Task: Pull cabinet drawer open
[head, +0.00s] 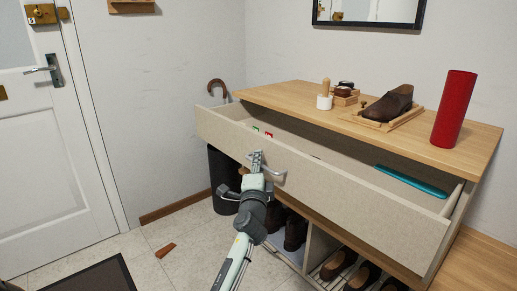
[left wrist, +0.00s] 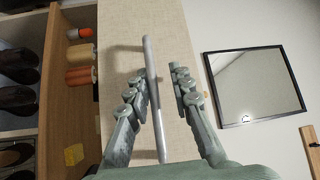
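The cabinet drawer (head: 335,197) has a wide beige front and stands well out from under the wooden cabinet top (head: 290,97). Its inside shows from above. My left gripper (head: 256,162) is at the drawer's metal bar handle (head: 280,177). In the left wrist view, the handle (left wrist: 151,60) runs between the two fingers of my left gripper (left wrist: 160,88). The fingers are apart, with a clear gap between the bar and the right-hand finger; the bar lies close to the left-hand finger. The drawer front (left wrist: 172,35) is behind them. My right gripper is not in view.
The drawer holds a teal flat item (head: 411,181) and small red and green items. A brown shoe (head: 388,103) and a red cylinder (head: 453,108) stand on top. Shoes (head: 340,264) fill the lower shelf. A dark bin (head: 223,178) stands left of the cabinet; floor before the door is mostly clear.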

